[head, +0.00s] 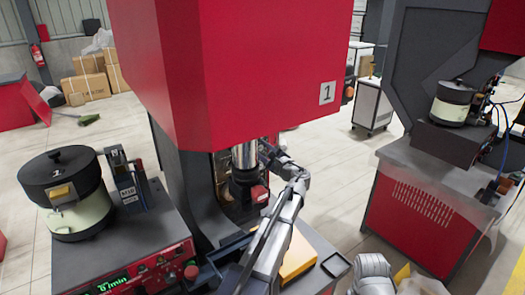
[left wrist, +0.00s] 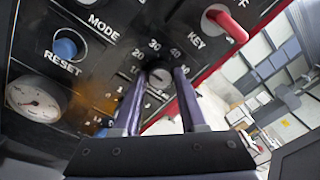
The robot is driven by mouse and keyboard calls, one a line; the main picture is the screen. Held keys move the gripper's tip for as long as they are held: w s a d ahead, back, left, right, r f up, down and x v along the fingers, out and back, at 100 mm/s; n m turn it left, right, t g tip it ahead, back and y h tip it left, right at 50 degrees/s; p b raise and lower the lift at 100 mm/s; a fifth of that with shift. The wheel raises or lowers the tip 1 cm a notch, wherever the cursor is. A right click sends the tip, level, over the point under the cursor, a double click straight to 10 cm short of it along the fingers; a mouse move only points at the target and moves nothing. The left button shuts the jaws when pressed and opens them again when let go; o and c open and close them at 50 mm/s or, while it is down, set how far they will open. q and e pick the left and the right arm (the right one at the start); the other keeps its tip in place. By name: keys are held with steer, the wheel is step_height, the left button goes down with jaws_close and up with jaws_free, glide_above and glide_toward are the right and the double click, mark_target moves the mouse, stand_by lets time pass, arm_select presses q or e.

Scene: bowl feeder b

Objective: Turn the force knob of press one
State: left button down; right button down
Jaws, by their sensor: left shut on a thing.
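Press one (head: 200,60) is a large red machine with a "1" label, standing in the middle of the head view. My left gripper (head: 268,152) is up against the side of the press there, and its fingertips are hard to make out. In the left wrist view, the force knob (left wrist: 160,79) is a small round dark and grey knob with numbers from 10 to 50 around it. My left gripper (left wrist: 160,74) has one finger on each side of the knob and is shut on it. The fingers partly hide the scale.
On the panel are a blue RESET button (left wrist: 66,46), a red KEY switch (left wrist: 228,24) and a gauge (left wrist: 32,102). A bowl feeder (head: 70,195) stands left of the press. Another red machine (head: 425,205) stands at right, with open floor between.

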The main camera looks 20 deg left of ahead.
arm_select(q)
steer(key=shift+n, duration=0.3)
steer(key=n, duration=0.4)
steer(key=shift+f+n+y+b, duration=0.1)
steer(key=shift+n+y+b, duration=0.25)
steer(key=shift+n, duration=1.85)
steer(key=shift+c, duration=2.2)
jaws_free()
steer(key=v, duration=0.8)
